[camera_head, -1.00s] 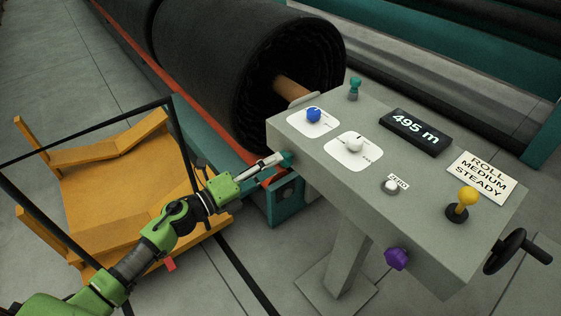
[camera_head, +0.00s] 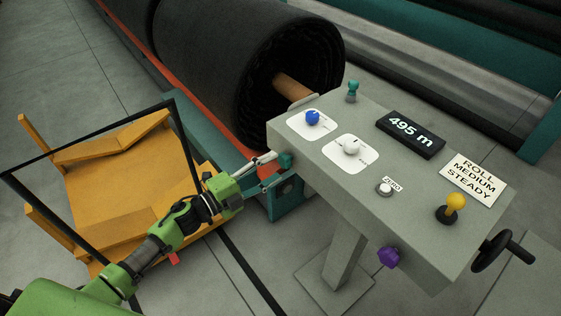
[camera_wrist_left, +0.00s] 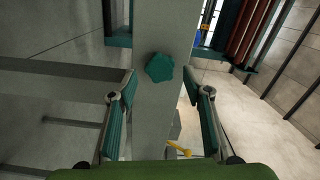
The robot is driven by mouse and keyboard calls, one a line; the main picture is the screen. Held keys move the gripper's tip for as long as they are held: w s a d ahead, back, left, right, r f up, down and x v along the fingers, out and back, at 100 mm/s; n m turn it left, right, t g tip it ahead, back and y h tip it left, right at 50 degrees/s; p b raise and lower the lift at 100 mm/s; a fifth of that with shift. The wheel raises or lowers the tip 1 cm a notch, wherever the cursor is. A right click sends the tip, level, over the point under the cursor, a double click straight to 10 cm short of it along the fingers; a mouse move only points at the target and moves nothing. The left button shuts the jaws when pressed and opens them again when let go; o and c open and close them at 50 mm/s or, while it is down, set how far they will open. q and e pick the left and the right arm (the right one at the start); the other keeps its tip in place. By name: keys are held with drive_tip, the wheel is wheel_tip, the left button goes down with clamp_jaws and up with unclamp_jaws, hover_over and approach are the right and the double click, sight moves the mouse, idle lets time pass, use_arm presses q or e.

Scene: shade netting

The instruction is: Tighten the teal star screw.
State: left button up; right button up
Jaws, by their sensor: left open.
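The teal star screw (camera_head: 286,160) sticks out of the left end face of the grey console (camera_head: 330,190). In the left wrist view the screw (camera_wrist_left: 160,67) shows as a star-shaped knob on the grey face, ahead of the gap between my fingers. My left gripper (camera_head: 270,170) is open and empty, its fingers spread just in front of the screw. In the left wrist view one teal-padded finger stands on each side of the open left gripper (camera_wrist_left: 160,90), with clear space between the pads and the screw. My right gripper is not in view.
The console top carries a blue knob (camera_head: 312,118), a white knob (camera_head: 351,146), a display (camera_head: 411,134) reading 495 m and a yellow joystick (camera_head: 454,203). A purple star knob (camera_head: 388,257) is on its front. A yellow-orange cart (camera_head: 125,190) stands left, below my arm.

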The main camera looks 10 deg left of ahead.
sight(284, 161)
use_arm(q)
drive_tip(key=shift+x, duration=1.5)
clamp_jaws()
drive_tip(key=shift+f+m+b, duration=0.15)
drive_tip(key=shift+m+b, duration=0.85)
drive_tip(key=shift+m, duration=0.1)
drive_tip(key=m+b, duration=0.3)
drive_tip(key=m, duration=0.1)
drive_tip(key=shift+m, duration=0.3)
unclamp_jaws()
drive_tip(key=shift+r, duration=0.2)
drive_tip(key=shift+s, duration=0.15)
